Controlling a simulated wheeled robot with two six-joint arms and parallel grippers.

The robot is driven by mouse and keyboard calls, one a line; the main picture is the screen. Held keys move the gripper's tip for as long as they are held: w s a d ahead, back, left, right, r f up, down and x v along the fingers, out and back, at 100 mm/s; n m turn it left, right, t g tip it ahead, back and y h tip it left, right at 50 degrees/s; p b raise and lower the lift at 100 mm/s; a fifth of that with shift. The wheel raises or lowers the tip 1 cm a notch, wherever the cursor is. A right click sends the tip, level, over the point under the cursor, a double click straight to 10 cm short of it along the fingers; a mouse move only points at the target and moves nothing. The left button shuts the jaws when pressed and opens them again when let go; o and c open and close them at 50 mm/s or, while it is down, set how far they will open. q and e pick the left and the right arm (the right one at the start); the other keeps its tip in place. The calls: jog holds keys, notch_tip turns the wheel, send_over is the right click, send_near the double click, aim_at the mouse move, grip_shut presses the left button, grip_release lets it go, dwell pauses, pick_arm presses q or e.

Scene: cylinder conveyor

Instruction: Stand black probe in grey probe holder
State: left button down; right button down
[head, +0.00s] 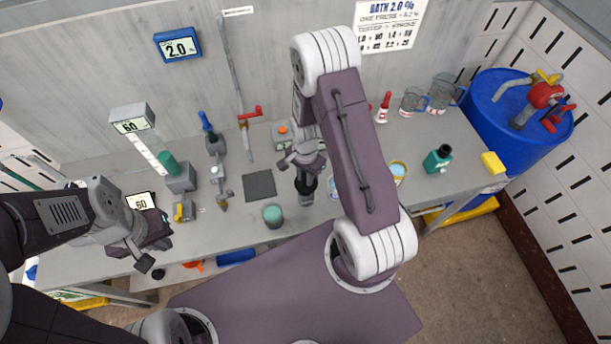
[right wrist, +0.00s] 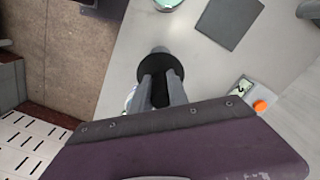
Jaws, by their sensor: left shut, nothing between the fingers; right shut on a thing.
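The black probe (right wrist: 160,64) shows in the right wrist view as a round black part with a dark piece between my fingers. My right gripper (right wrist: 161,92) is shut on it, above the bench. In the head view the right gripper (head: 305,178) is over the middle of the bench, with the probe's black end (head: 306,188) below the fingers. A grey block (head: 183,181) stands left of centre beside a green cylinder; I cannot tell whether it is the grey probe holder. My left gripper (head: 146,260) is shut and empty at the bench's front left edge.
A dark grey square pad (head: 259,185) lies left of my right gripper. A green-topped jar (head: 272,215) stands near the front edge. A box with an orange button (head: 282,133) is behind.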

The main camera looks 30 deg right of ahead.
aim_at(305, 183)
jog(key=shift+f+b, duration=0.75)
jog(key=shift+f, duration=0.35)
jog(key=shift+f+b, duration=0.75)
jog(key=shift+f, duration=0.15)
jog(key=shift+f, duration=0.15)
jog(key=c, duration=1.2)
grip_release()
